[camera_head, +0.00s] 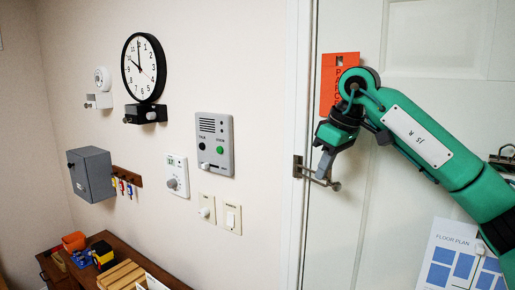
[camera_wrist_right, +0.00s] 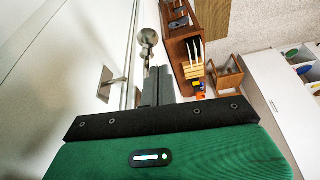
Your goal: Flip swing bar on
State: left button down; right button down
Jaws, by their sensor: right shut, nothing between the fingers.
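The metal swing bar (camera_head: 313,176) is on the door edge by the frame, with a mounting plate and a round knob end. In the right wrist view the swing bar's ball (camera_wrist_right: 148,38) stands just beyond and slightly left of my fingertips, and its plate (camera_wrist_right: 106,84) is further left. My right gripper (camera_head: 323,168) is shut and empty, pointing down right at the swing bar. Its closed fingers also show in the wrist view (camera_wrist_right: 158,76). Whether the fingers touch the bar I cannot tell. My left gripper is out of view.
An orange door hanger (camera_head: 335,82) hangs on the white door (camera_head: 400,215) behind my arm. A floor plan sheet (camera_head: 459,262) is at lower right. The wall left of the frame carries an intercom (camera_head: 215,144), a clock (camera_head: 144,68) and switches. A wooden desk (camera_head: 165,278) stands below.

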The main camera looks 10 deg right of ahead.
jog(key=shift+w+d, duration=0.1)
jog(key=shift+d, duration=0.05)
dwell(0.5)
jog(key=b+v, duration=0.1)
jog(key=v, duration=0.5)
jog(key=shift+b, duration=0.35)
jog(key=p+v, duration=0.5)
jog(key=v, duration=0.2)
jog(key=shift+r+p, duration=0.35)
